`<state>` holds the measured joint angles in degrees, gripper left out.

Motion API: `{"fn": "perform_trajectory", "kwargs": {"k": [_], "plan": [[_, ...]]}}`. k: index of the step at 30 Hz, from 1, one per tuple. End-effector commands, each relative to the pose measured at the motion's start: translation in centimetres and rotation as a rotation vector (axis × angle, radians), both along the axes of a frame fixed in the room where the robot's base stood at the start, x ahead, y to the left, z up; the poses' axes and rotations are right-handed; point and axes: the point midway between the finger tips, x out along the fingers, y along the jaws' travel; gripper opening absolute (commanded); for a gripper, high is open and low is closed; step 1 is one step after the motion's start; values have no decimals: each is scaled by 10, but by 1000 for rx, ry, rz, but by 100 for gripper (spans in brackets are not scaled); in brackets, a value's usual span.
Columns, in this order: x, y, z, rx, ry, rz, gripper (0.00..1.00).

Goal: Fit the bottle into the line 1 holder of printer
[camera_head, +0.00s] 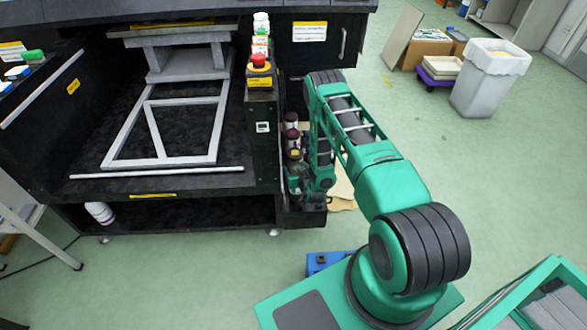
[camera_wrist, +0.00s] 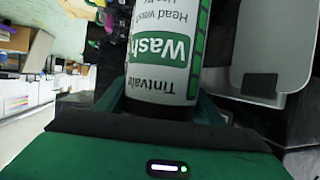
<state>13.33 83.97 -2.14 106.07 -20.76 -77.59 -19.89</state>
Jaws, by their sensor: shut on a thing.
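The bottle (camera_wrist: 165,45) fills the middle of the wrist view. It has a white label reading "Tintvale Wash", a green band and a dark end towards my gripper (camera_wrist: 162,108). My gripper is shut on it, with a green finger on each side. In the head view my arm reaches down beside the right side of the black printer (camera_head: 262,150). The held bottle cannot be made out there. Dark-capped bottles (camera_head: 292,136) stand in a column at the printer's side, close to my arm. I cannot tell which place is the line 1 holder.
A red emergency button (camera_head: 259,61) tops the post beside my arm. A grey panel (camera_wrist: 265,45) is close to the bottle's right in the wrist view. A white bin (camera_head: 488,80) and a cardboard box (camera_head: 427,48) stand farther off.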

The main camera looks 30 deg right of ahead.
Motion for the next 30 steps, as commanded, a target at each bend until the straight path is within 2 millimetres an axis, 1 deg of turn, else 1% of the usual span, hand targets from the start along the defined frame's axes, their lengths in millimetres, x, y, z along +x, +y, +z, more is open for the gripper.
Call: {"fn": "perform_trajectory", "kwargs": {"k": [10,19,30], "plan": [[0,0,1,0,-2,0,6],[-5,2,3,0,-1,0,6],[-4,2,3,1,-2,1,6]]}}
